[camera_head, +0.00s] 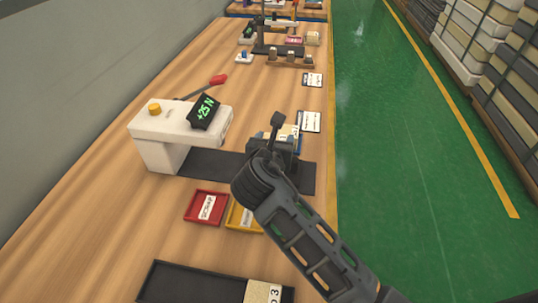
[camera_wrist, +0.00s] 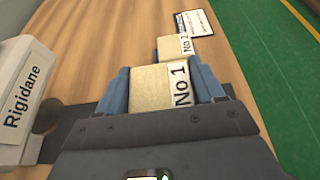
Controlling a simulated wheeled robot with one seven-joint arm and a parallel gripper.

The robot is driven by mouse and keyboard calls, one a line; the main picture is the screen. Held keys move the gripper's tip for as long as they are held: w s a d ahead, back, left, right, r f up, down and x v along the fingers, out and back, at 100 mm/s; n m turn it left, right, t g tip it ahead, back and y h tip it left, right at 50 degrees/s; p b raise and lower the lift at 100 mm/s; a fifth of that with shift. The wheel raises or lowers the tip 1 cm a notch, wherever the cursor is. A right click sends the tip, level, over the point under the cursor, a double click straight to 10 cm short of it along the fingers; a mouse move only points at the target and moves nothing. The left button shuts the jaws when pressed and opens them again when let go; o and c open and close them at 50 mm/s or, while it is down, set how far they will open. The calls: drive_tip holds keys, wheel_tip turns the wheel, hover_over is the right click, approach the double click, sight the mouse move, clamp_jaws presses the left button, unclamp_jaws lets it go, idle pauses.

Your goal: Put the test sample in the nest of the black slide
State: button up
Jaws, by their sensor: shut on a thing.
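My gripper (camera_wrist: 165,82) is shut on a beige foam block, the test sample (camera_wrist: 150,92), labelled "No 1", between its blue fingers. A second beige block (camera_wrist: 172,50), also labelled "No 1", lies just beyond it in the wrist view. In the head view my gripper (camera_head: 284,142) is over the right part of the black slide (camera_head: 212,166), a flat dark strip running out from the white tester (camera_head: 155,132). The nest is hidden by my gripper, and I cannot tell whether the sample touches the slide.
A red tray (camera_head: 190,213) and a yellow tray (camera_head: 235,224) lie in front of the slide. A black tray (camera_head: 185,284) with a foam block is nearer. White cards (camera_head: 309,122) lie near the table's right edge.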

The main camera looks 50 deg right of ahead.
drive_tip(key=shift+w+a+f, duration=0.35)
drive_tip(key=shift+w+a, duration=0.05)
drive_tip(key=shift+a, duration=0.05)
drive_tip(key=shift+f, duration=2)
drive_tip(key=o, duration=0.7)
drive_tip(key=shift+f, duration=0.15)
drive_tip(key=shift+o, duration=0.2)
drive_tip(key=v, duration=1.2)
